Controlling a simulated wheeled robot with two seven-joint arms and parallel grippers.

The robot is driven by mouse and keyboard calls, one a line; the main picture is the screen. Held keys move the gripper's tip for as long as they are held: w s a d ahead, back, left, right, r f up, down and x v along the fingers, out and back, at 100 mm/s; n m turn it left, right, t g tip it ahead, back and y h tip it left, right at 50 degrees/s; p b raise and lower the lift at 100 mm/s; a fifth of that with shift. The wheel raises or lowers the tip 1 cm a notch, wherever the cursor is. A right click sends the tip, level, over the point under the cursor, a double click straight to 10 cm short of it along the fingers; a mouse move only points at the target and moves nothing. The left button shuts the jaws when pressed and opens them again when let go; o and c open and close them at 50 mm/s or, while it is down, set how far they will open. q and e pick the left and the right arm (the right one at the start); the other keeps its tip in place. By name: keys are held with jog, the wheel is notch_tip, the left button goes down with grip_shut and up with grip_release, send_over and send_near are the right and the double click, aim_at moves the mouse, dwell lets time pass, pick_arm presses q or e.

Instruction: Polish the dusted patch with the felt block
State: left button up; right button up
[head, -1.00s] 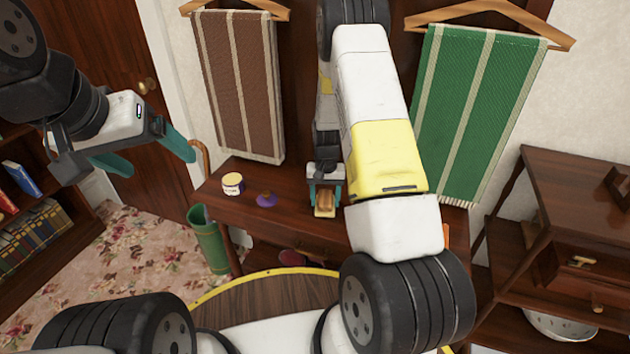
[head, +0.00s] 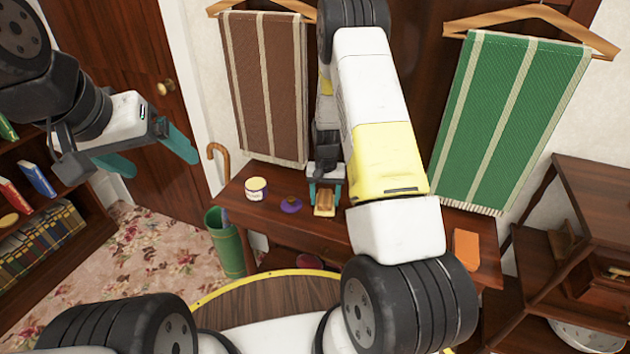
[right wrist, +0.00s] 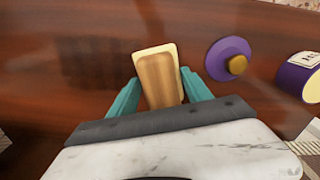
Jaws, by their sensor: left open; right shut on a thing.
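The felt block (head: 325,206) has a tan wooden back over a cream pad; it also shows in the right wrist view (right wrist: 158,75). My right gripper (head: 325,192) has its teal fingers on either side of the block, shut on it, low at the dark wooden table (head: 400,226). Whether the pad touches the tabletop is hard to tell. I cannot clearly make out the dusted patch; the wood left of the block in the right wrist view looks blurred and reddish. My left gripper (head: 158,158) is open and empty, up at the left, away from the table.
A purple knobbed disc (head: 291,204) and a cream-and-purple tin (head: 256,188) stand left of the block. An orange piece (head: 466,250) lies at the table's right. A green bin (head: 226,245) stands left of the table; brown (head: 268,90) and green (head: 510,115) cloths hang behind.

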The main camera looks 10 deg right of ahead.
jog(key=r, duration=0.2)
jog(key=shift+s+d+r, duration=0.1)
jog(key=shift+d+r, duration=0.1)
jog(key=shift+r, duration=2.75)
jog(key=shift+a, duration=0.1)
